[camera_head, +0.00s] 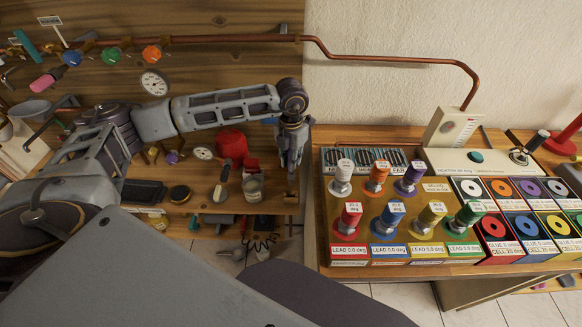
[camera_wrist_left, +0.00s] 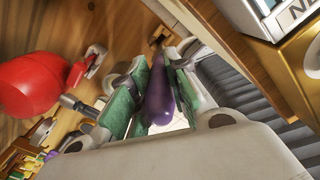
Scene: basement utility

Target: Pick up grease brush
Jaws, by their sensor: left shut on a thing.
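My left gripper (camera_head: 291,168) hangs at the right end of the wooden workbench, pointing down. In the left wrist view its green-padded fingers (camera_wrist_left: 155,85) are shut on a smooth purple handle (camera_wrist_left: 158,100). The handle lies lengthwise between the pads. Its far end is hidden, so I see no bristles and cannot tell for sure that it is the grease brush. A separate brush-like tool (camera_head: 221,186) with a dark handle lies on the bench left of the gripper. My right gripper is not in view.
A red rounded container (camera_head: 232,146) and a grey can (camera_head: 253,188) stand left of the gripper; the red one also shows in the wrist view (camera_wrist_left: 35,88). To the right is a rack with coloured knobs (camera_head: 388,215). A copper pipe (camera_head: 385,59) runs along the wall.

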